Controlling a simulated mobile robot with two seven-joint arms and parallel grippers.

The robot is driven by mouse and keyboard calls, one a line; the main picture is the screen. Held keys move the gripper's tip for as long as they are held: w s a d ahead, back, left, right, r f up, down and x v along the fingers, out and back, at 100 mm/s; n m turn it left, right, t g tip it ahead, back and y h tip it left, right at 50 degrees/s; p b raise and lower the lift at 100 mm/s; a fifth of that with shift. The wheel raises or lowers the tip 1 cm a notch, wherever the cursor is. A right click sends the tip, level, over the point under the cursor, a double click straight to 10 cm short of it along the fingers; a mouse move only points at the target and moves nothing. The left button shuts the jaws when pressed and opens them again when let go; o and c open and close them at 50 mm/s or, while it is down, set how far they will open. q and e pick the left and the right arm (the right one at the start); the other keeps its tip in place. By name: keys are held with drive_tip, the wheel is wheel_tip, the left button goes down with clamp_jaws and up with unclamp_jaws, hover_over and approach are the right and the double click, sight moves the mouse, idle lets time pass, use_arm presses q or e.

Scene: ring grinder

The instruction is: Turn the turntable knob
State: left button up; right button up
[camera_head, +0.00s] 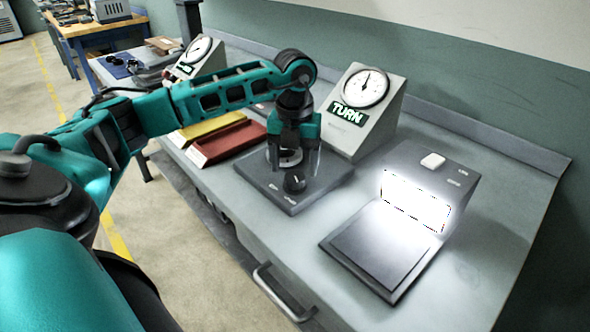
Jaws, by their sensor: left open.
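The turntable base (330,182) is a dark flat plate on the grey bench, in the middle of the head view. A small black knob (294,184) with a light mark sits near its front corner. My left gripper (292,165) points down over the plate, with its fingers apart and nothing seen held between them. The knob shows just below and between the fingertips; I cannot tell whether they touch it. A round metallic part (287,157) of the turntable is partly hidden behind the gripper. My right gripper is not in view.
A dial gauge (365,88) with a green "TURN" sign stands behind the turntable. A brightly lit box (445,175) with a white button and front plate stands at right. Red (228,141) and yellow (208,127) blocks lie left. The bench's right front is clear.

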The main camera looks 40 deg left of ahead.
use_arm(q)
drive_tip(key=shift+f, duration=1.2)
drive_tip(key=c, duration=1.1)
drive_tip(key=shift+o, duration=0.2)
